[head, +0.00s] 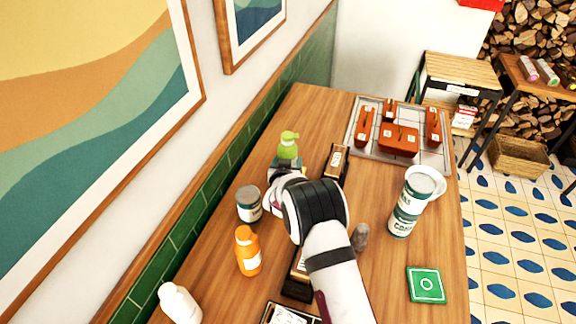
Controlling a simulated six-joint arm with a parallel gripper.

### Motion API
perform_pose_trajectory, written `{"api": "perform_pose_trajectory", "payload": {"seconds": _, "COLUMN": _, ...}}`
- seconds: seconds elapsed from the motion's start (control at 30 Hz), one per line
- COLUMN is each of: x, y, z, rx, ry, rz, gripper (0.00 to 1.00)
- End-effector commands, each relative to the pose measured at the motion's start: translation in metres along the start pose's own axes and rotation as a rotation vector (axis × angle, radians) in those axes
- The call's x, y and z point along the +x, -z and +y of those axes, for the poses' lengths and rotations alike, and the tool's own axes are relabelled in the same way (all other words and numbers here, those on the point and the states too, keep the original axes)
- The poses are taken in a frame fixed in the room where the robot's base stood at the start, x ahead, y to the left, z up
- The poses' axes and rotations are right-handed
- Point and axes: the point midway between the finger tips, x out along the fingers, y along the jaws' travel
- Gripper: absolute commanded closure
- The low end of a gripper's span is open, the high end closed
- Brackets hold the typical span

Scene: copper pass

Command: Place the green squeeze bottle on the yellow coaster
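The green squeeze bottle (288,145) stands on the wooden table near the tiled wall; its upper part shows. My gripper (286,165) is at the bottle's lower part, on the near side, and covers its base. Whether the fingers are closed on the bottle or only around it cannot be made out. My white and black arm reaches up from the bottom of the view and hides part of the table. No yellow coaster is visible; a green square mat with a white ring (426,285) lies at the front right.
A grey can (249,204), an orange bottle (248,252) and a white bottle (180,303) stand left of my arm. Stacked cans (410,207) stand right. A dark box (337,162) is just right of my gripper. A metal tray (352,133) with brown blocks lies behind.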

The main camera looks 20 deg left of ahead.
Motion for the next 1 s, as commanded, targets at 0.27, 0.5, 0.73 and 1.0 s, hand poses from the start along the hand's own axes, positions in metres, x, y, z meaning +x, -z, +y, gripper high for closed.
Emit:
{"api": "perform_pose_trajectory", "payload": {"seconds": 0.27, "x": 0.007, "y": -0.015, "z": 0.0, "rx": 0.001, "ry": 0.0, "rz": 0.003, "gripper": 1.0}}
{"api": "perform_pose_trajectory", "payload": {"seconds": 0.5, "x": 0.008, "y": -0.018, "z": 0.001, "rx": 0.001, "ry": 0.0, "rz": 0.002, "gripper": 0.24}}
{"api": "perform_pose_trajectory", "payload": {"seconds": 0.73, "x": 0.008, "y": -0.018, "z": 0.001, "rx": 0.001, "ry": 0.0, "rz": 0.001, "gripper": 0.01}}
{"api": "perform_pose_trajectory", "payload": {"seconds": 1.0, "x": 0.001, "y": -0.015, "z": 0.0, "rx": 0.001, "ry": 0.0, "rz": 0.0, "gripper": 0.01}}
